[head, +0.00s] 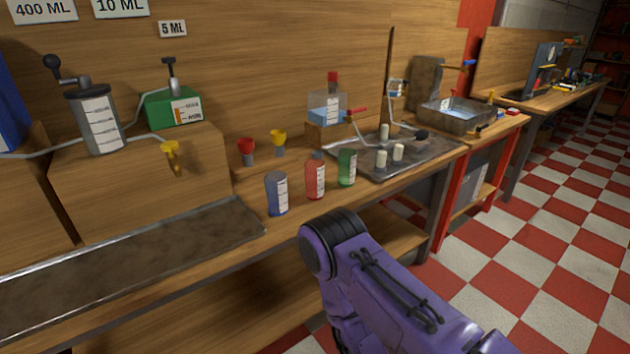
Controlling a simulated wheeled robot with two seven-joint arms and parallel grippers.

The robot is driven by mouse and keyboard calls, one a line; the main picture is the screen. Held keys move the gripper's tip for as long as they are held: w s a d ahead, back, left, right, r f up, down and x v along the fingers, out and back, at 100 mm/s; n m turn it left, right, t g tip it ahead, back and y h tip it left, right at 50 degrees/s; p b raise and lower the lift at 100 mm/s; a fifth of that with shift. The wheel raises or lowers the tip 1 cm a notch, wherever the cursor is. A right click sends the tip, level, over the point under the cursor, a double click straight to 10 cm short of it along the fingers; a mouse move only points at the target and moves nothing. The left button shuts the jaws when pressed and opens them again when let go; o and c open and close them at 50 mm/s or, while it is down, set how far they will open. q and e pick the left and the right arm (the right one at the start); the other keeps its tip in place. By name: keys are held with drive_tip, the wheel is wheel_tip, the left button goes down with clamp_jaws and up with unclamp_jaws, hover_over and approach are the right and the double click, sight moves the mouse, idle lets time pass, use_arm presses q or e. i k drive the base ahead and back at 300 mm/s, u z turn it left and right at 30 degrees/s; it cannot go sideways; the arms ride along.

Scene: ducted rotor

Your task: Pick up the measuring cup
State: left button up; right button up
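Three small containers with white scale labels stand in a row near the front edge of the workbench: a blue one (271,196), a red one (312,179) and a green one (342,171). I cannot tell for certain which of them, if any, is the measuring cup. All three stand upright and apart from each other. My purple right arm comes in from the lower right, in front of the bench and below the containers. Its gripper does not show. My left arm and gripper are not in view.
A metal tray (432,151) with several white cylinders lies right of the containers. A metal sheet (130,262) covers the bench's front left. A wooden block (120,205) carries a grey cranked canister (84,120) and a green box (160,112). Red and yellow funnels (279,138) stand behind.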

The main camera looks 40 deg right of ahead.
sight(348, 156)
drive_tip(key=z, duration=4.15)
drive_tip(key=k, duration=1.05)
drive_tip(key=u, duration=1.75)
